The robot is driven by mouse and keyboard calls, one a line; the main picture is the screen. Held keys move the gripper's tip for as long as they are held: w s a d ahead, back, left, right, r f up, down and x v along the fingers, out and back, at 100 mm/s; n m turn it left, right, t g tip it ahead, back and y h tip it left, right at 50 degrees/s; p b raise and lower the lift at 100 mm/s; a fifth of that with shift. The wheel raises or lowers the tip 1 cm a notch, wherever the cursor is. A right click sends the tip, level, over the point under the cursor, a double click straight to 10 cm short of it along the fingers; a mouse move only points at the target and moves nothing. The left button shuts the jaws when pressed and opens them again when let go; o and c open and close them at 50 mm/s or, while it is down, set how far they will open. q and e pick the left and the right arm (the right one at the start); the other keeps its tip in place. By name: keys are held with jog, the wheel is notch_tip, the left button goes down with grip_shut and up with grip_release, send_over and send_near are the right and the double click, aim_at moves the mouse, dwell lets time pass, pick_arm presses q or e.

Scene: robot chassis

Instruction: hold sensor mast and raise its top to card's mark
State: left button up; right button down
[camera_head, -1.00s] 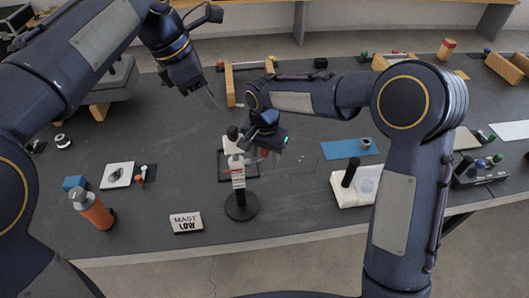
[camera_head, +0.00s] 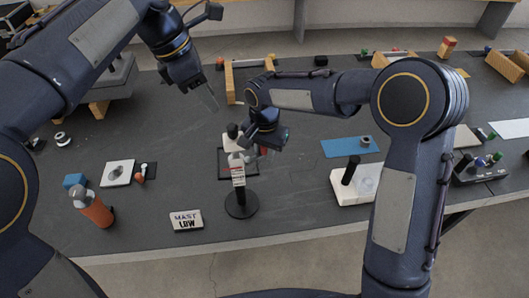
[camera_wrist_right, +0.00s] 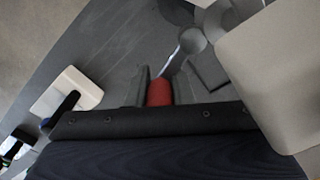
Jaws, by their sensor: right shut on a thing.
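The sensor mast stands upright on a round black base (camera_head: 241,205), with a pale marked column (camera_head: 238,176) and a grey top (camera_head: 235,160). My right gripper (camera_head: 259,151) is beside the mast's upper part. In the right wrist view its fingers are shut on a red part (camera_wrist_right: 159,92); a grey round piece (camera_wrist_right: 193,41) shows just beyond. Whether the red part belongs to the mast is hard to tell. The white card (camera_head: 187,220) lettered "MAST LOW" lies left of the base. My left gripper (camera_head: 208,97) hangs empty above the table, its opening unclear.
An orange bottle (camera_head: 93,208) stands at the left front edge. A white block with a black post (camera_head: 350,185) stands right of the mast, with a blue mat (camera_head: 347,147) behind. A dark frame (camera_head: 222,165) lies behind the mast.

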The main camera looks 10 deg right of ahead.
dwell(0.4)
pick_arm(q)
jog(key=shift+o, duration=0.8)
jog(key=m+t+y, duration=0.3)
jog(key=m+t, duration=0.1)
jog(key=m, duration=2)
send_near(231, 126)
jog(key=x, duration=0.9)
jog(key=shift+f, duration=0.15)
grip_shut()
